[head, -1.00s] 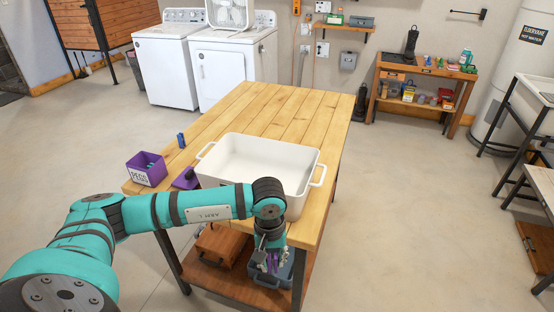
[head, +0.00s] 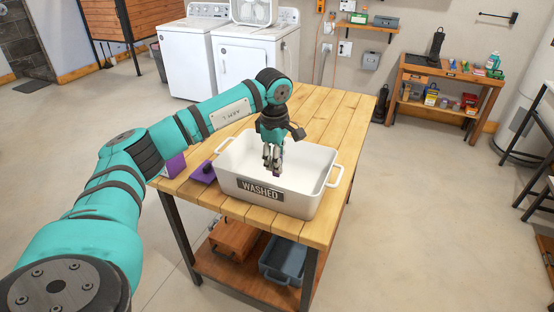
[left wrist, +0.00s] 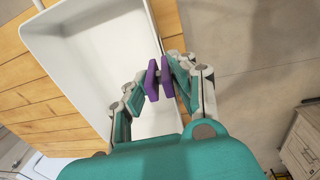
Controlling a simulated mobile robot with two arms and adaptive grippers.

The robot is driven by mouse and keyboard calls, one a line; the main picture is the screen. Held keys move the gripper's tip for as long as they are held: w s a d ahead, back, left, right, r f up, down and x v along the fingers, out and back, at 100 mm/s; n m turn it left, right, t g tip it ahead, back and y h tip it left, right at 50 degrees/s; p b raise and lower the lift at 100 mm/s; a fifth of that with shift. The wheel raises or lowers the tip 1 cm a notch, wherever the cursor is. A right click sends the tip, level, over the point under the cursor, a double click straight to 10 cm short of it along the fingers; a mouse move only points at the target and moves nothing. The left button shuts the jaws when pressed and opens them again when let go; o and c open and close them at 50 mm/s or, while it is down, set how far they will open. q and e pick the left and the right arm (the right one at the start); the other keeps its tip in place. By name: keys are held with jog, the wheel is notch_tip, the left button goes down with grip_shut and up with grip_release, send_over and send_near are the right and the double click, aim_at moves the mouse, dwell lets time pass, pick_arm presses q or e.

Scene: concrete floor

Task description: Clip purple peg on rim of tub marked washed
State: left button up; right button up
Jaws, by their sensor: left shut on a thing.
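The purple peg (head: 277,175) is held between the fingertips of my left gripper (head: 271,160), which points down at the near long rim of the white tub (head: 307,197). The tub stands on the wooden table and bears a dark "WASHED" label on its near side. In the left wrist view the peg (left wrist: 152,82) shows as two purple prongs between the shut fingers, close to the tub's rim. I cannot tell whether the prongs touch or straddle the rim. My right gripper is not in view.
A purple box (head: 174,165) is partly hidden behind my left arm, with a flat purple thing (head: 203,173) beside the tub. A blue-grey bin (head: 284,260) and a brown crate (head: 234,238) sit on the lower shelf. The tabletop behind the tub is clear.

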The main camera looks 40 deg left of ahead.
aim_at(278, 186)
pick_arm(q)
jog(key=shift+w+f+b, duration=0.1)
jog(key=shift+f+b, duration=0.8)
jog(key=shift+f, duration=0.5)
jog(key=shift+w+f+b, duration=0.1)
jog(key=shift+f+b, duration=0.85)
jog(key=shift+f, duration=0.3)
jog(key=shift+w+f+b, duration=0.1)
jog(key=shift+f+b, duration=0.55)
jog(key=shift+f, duration=0.7)
jog(key=o, duration=0.9)
jog(key=shift+r, duration=0.15)
